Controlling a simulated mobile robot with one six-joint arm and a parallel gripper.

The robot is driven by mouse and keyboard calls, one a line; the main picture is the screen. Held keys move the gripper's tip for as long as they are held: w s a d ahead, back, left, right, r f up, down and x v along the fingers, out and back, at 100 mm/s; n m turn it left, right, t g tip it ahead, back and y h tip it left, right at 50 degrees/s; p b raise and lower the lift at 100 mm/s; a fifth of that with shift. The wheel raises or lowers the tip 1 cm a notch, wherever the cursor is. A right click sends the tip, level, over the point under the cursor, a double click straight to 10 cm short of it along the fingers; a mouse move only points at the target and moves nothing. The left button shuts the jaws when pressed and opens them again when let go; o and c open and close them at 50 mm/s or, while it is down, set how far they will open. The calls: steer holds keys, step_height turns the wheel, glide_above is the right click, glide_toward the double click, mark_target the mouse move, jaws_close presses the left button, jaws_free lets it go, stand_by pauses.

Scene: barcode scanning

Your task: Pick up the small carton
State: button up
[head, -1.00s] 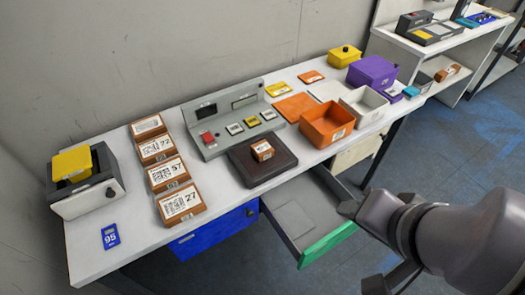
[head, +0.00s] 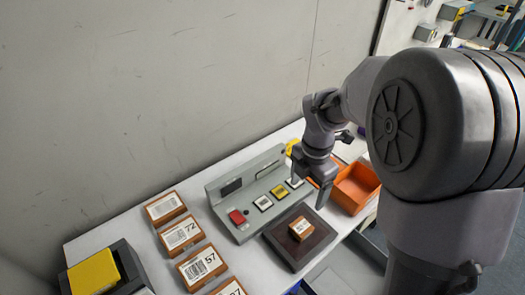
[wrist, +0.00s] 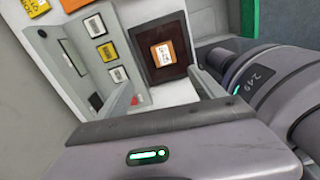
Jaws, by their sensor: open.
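The small carton (head: 301,229) is an orange-brown box with a white label on top. It sits on the dark square pad (head: 283,250) in front of the grey button panel. In the wrist view the carton (wrist: 163,53) lies on the pad beyond the fingertips, roughly between them across the picture. My gripper (head: 309,190) points down with its fingers apart and empty, above and behind the carton in the head view. In the wrist view both fingers of my gripper (wrist: 164,88) show, with nothing between them.
The grey panel (head: 222,203) with red, white and yellow buttons stands close behind the pad. Labelled brown cartons (head: 202,263) line up to the left. An orange bin (head: 357,187) is to the right. A yellow-topped device (head: 93,272) is at the lower left.

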steer(key=b, duration=0.6)
glide_above(302, 227)
steer(key=shift+n, duration=0.4)
steer(key=f, duration=1.2)
steer(key=shift+w+f, duration=0.15)
steer(key=shift+w, duration=0.1)
steer(key=f+b, duration=0.1)
steer(key=f, duration=0.1)
steer(key=f+b, duration=0.1)
steer(key=f, duration=0.1)
steer(key=f+b, duration=0.1)
steer(key=shift+s+f, duration=0.25)
steer(key=shift+f, duration=0.15)
steer(key=shift+r, duration=0.1)
steer(key=c, duration=1.6)
steer(key=shift+r, duration=0.15)
